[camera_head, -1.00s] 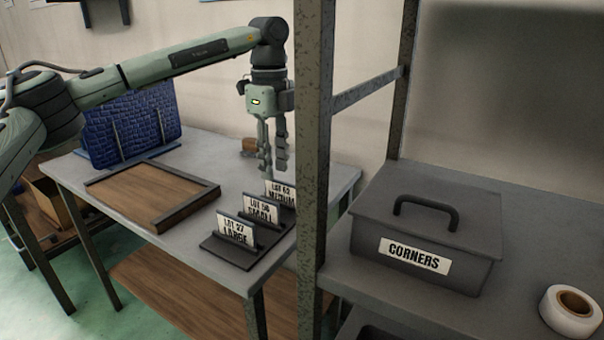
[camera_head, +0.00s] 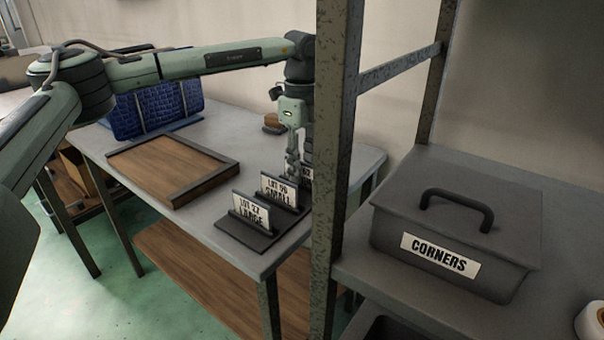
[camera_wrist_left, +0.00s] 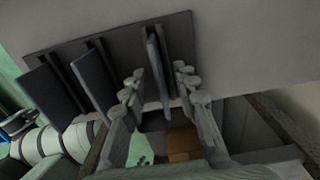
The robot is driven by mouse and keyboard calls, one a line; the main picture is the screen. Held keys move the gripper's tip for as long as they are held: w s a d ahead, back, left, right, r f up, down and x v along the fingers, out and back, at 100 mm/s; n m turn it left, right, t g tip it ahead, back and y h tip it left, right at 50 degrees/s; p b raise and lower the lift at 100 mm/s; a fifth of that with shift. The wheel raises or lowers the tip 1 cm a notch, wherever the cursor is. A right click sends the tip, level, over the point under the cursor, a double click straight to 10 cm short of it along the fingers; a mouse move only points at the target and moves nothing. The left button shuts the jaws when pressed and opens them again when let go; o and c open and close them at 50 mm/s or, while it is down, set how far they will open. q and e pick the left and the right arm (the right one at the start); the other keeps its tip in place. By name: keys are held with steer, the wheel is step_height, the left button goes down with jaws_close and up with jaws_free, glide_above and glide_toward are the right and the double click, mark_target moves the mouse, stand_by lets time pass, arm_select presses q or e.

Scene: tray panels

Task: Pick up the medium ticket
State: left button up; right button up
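The medium ticket (camera_head: 307,172) is the rearmost of three upright tickets in a dark slotted holder (camera_head: 244,236). It is mostly hidden by my left gripper (camera_head: 299,172) in the head view. In the left wrist view, my left gripper (camera_wrist_left: 159,76) is open, with one finger on each side of the medium ticket (camera_wrist_left: 157,58) and gaps showing beside it. The small ticket (camera_head: 279,191), marked LOT 56, and the large ticket (camera_head: 250,211), marked LOT 27, stand in front of it. My right gripper is not in view.
A brown wooden tray (camera_head: 170,167) with a dark rim lies left of the holder. A rusty shelf post (camera_head: 334,130) rises close to the right of my left gripper. A grey lidded box (camera_head: 455,225) labelled CORNERS sits on the right shelf.

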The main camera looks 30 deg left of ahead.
arm_select(q)
steer(key=shift+c, duration=0.6)
jaws_close()
steer(key=shift+r, duration=0.1)
